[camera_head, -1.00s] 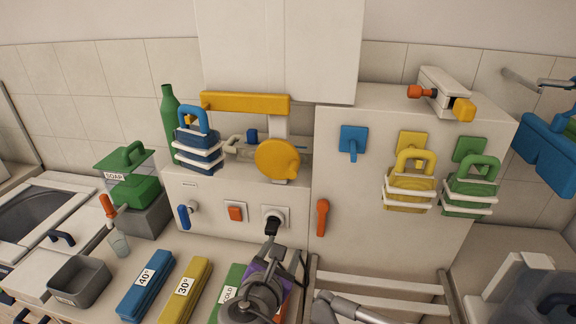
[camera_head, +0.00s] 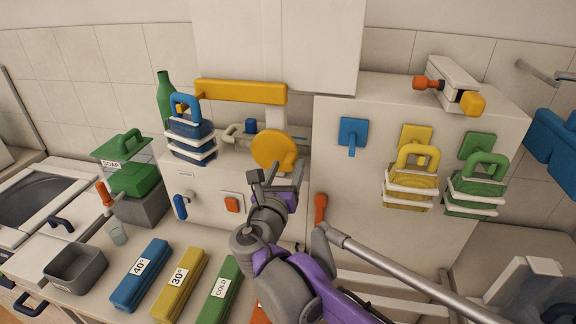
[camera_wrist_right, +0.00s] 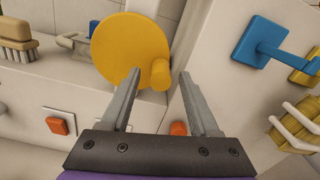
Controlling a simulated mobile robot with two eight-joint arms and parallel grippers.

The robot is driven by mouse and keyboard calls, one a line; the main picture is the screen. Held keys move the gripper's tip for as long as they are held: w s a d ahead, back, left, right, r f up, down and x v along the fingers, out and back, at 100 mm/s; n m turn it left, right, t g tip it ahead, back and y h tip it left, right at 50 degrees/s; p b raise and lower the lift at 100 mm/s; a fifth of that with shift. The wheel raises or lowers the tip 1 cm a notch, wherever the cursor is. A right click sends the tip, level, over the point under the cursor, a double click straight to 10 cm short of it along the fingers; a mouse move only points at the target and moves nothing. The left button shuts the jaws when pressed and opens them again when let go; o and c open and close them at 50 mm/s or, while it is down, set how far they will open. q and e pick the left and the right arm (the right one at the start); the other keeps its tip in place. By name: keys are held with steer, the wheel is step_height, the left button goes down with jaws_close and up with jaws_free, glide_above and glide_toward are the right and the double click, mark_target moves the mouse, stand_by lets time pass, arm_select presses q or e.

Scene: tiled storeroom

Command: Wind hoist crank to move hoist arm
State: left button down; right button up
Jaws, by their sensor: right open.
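The hoist has a yellow arm (camera_head: 240,92) reaching left from a pale post (camera_head: 276,119). Its crank is a round yellow disc (camera_head: 270,149) with a short knob at its right side. In the right wrist view the disc (camera_wrist_right: 125,45) and its knob (camera_wrist_right: 160,75) show just ahead of the fingertips. My right gripper (camera_head: 276,172) is open and empty, just below and in front of the crank. The knob appears between the finger lines, with no clear contact. A blue strapped bundle (camera_head: 190,142) with a loop handle is at the arm's left end. My left gripper is out of view.
An orange lever (camera_head: 320,207) and orange button (camera_head: 231,204) are near my right arm. A green bottle (camera_head: 165,100) stands behind the blue bundle.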

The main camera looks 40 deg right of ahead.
steer(key=shift+w+d, duration=0.3)
steer(key=shift+d, duration=0.2)
jaws_close()
steer(key=m, duration=0.1)
steer(key=f+m, duration=0.1)
steer(key=m, duration=0.1)
steer(key=shift+w+a+f+p, duration=0.1)
steer(key=shift+f+p, duration=0.05)
steer(key=shift+p, duration=0.2)
steer(key=shift+w+a+f+m+p, duration=0.15)
steer(key=shift+f+m, duration=0.2)
steer(key=shift+m, duration=0.6)
steer(key=shift+w+a+f+m+p, duration=0.15)
steer(key=shift+f+m, duration=0.15)
steer(key=shift+m, duration=0.65)
